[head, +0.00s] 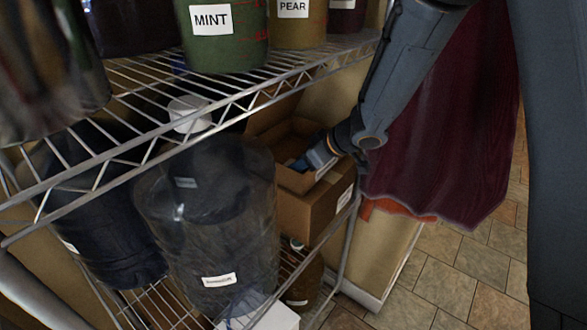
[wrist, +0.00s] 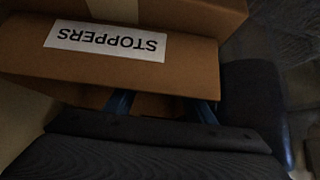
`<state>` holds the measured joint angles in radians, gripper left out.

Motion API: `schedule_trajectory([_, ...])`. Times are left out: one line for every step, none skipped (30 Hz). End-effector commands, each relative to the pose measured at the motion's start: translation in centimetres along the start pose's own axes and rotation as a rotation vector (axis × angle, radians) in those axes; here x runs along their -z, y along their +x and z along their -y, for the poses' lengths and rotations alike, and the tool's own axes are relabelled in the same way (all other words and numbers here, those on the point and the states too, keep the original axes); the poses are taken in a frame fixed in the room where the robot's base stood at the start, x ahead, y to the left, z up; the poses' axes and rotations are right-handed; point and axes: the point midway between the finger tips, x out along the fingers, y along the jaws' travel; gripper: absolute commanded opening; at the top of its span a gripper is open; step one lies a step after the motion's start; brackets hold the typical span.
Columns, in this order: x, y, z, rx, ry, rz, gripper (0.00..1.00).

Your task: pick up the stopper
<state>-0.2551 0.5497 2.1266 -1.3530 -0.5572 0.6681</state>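The stopper is not visible in either view. A cardboard box labelled STOPPERS (wrist: 170,72) fills the upper part of the wrist view, its text upside down. In the head view an open cardboard box (head: 300,182) stands on the lower shelf. My gripper (head: 298,163) reaches down into its opening. In the wrist view the two blue fingers stand wide apart, so my gripper (wrist: 162,106) looks open. The fingertips are partly hidden by the box, and I cannot see anything between them.
A large clear carboy (head: 210,235) with a white cap stands left of the box. A wire shelf (head: 150,130) bearing buckets, including a green MINT bucket (head: 225,50), hangs above. A brown bottle (head: 303,280) is below. A dark red cloth (head: 445,140) hangs at right over tiled floor.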

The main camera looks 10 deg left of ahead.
Motion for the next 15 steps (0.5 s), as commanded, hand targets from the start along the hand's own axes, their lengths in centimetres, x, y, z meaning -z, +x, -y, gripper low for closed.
schedule_trajectory([0.00, -0.01, 0.00, 0.000, 0.000, 0.000, 0.42])
schedule_trajectory([-0.01, -0.01, 0.00, 0.000, 0.000, 0.000, 0.36])
schedule_trajectory([-0.01, -0.02, -0.01, 0.000, 0.000, 0.000, 0.30])
schedule_trajectory([-0.01, -0.02, -0.01, 0.000, 0.000, 0.000, 0.25])
schedule_trajectory([-0.01, -0.02, -0.01, 0.000, 0.000, 0.000, 0.20])
schedule_trajectory([0.00, -0.03, -0.01, 0.000, 0.000, 0.000, 0.18])
schedule_trajectory([0.00, -0.03, -0.01, 0.000, 0.000, 0.000, 0.18])
schedule_trajectory([0.00, -0.03, -0.02, 0.000, 0.000, 0.000, 0.18])
schedule_trajectory([0.00, -0.03, -0.02, 0.000, 0.000, 0.000, 0.18])
schedule_trajectory([0.00, -0.03, -0.02, 0.000, 0.000, 0.000, 0.18])
schedule_trajectory([0.00, -0.04, -0.02, 0.000, 0.000, 0.000, 0.18])
schedule_trajectory([0.02, -0.05, -0.02, 0.000, 0.000, 0.000, 0.18])
schedule_trajectory([0.05, -0.08, -0.02, 0.000, 0.000, -0.001, 0.18])
schedule_trajectory([0.09, -0.12, -0.03, 0.000, 0.000, -0.001, 0.18])
schedule_trajectory([0.18, -0.21, -0.03, -0.001, 0.000, -0.001, 0.18])
